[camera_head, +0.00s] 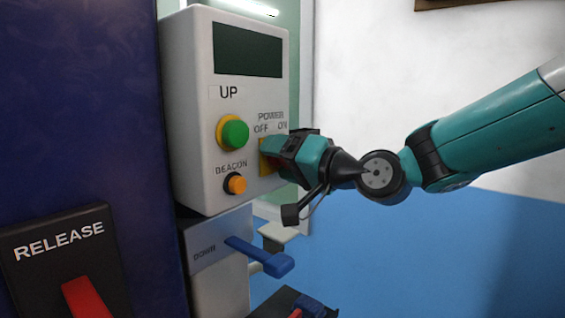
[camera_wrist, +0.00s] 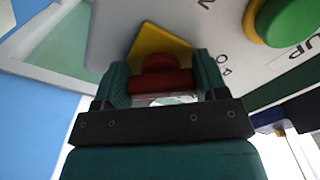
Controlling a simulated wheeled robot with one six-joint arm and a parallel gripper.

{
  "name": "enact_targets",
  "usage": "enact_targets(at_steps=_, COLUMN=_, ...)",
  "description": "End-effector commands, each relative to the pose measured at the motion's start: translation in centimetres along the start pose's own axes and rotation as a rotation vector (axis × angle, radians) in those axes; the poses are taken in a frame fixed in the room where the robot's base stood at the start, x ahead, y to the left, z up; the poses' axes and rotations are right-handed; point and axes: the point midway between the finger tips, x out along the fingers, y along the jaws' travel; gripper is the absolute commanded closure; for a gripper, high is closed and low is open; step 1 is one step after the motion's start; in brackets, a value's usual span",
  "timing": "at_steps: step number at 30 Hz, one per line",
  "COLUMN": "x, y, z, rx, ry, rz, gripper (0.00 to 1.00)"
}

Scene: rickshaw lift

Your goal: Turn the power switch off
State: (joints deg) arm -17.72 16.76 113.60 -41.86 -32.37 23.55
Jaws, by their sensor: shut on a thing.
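The power switch has a yellow plate (camera_head: 265,160) under the label "POWER OFF ON" on the white control box (camera_head: 235,190). In the wrist view its yellow plate (camera_wrist: 160,40) and red knob (camera_wrist: 160,75) sit between my two teal fingers. My gripper (camera_head: 275,155) is at the switch in the head view and hides most of it. In the wrist view my gripper (camera_wrist: 160,88) is shut on the red knob. I cannot tell from these views which label the knob points to.
A green button (camera_head: 235,133) marked "UP" and an orange "BEACON" button (camera_head: 236,184) are left of my gripper. A blue "DOWN" lever (camera_head: 262,257) sticks out below the box. A red release lever (camera_head: 85,298) is at lower left. Free room lies to the right.

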Motion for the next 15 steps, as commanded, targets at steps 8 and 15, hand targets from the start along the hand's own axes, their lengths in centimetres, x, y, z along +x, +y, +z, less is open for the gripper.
enact_targets(at_steps=8, x=0.00, y=0.08, z=0.11, rx=-0.002, ry=-0.003, rz=0.002, gripper=0.23)
enact_targets(at_steps=15, x=0.00, y=0.04, z=0.05, rx=-0.001, ry=-0.001, rz=0.001, gripper=0.08)
